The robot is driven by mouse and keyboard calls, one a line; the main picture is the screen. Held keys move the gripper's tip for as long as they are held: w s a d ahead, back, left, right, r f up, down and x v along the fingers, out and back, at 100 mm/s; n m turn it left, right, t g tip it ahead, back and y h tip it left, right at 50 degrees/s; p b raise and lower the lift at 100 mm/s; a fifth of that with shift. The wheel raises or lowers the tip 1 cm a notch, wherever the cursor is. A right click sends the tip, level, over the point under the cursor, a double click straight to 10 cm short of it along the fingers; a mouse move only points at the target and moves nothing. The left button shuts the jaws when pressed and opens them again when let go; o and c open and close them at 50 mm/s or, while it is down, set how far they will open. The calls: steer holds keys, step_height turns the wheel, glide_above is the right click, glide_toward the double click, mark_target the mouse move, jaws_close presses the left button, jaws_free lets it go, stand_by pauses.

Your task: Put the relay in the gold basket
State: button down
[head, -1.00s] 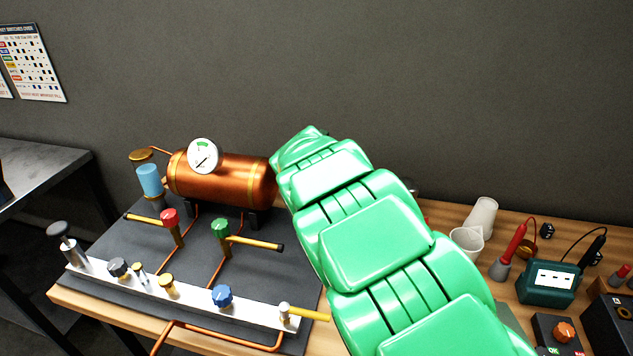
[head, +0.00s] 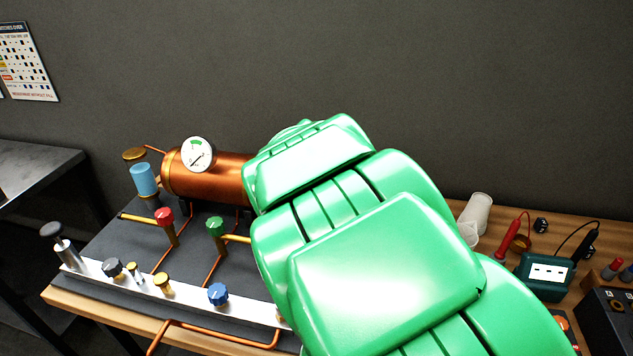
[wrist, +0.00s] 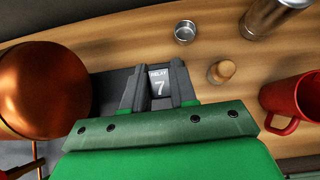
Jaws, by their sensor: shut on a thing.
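In the wrist view my gripper (wrist: 158,92) is shut on the relay (wrist: 160,84), a dark block with a grey label reading "RELAY 7". Its two dark fingers are on either side of the label. In the head view my green arm hides the gripper and the relay. I cannot make out the gold basket for sure. A small brownish-gold ring (head: 521,244) lies by the red probe in the head view, too small to identify. A small silver cup (wrist: 185,32) stands on the wooden bench in the wrist view.
The copper boiler (wrist: 42,88) is close left of my gripper. A wooden-topped piece (wrist: 222,71), a metal cylinder (wrist: 275,15) and a red mug (wrist: 292,103) stand to the right. White cups (head: 475,215) and a green meter (head: 545,275) are on the bench's right side.

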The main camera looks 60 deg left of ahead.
steer(key=shift+r, duration=0.1)
stand_by(0.3)
step_height(320, 180, up, 5)
steer(key=shift+w+r, duration=0.1)
steer(key=shift+r, duration=0.05)
steer(key=w+d+f+m+t+h, duration=0.1)
steer(key=w+d+m+t+h, duration=0.3)
steer(key=w, duration=1.1)
steer(key=m+g+h, duration=0.4)
steer(key=m+h, duration=0.5)
steer(key=m, duration=0.5)
glide_above(520, 244)
steer(key=s, duration=0.1)
steer(key=shift+s+d+f, duration=0.1)
steer(key=shift+f, duration=6.95)
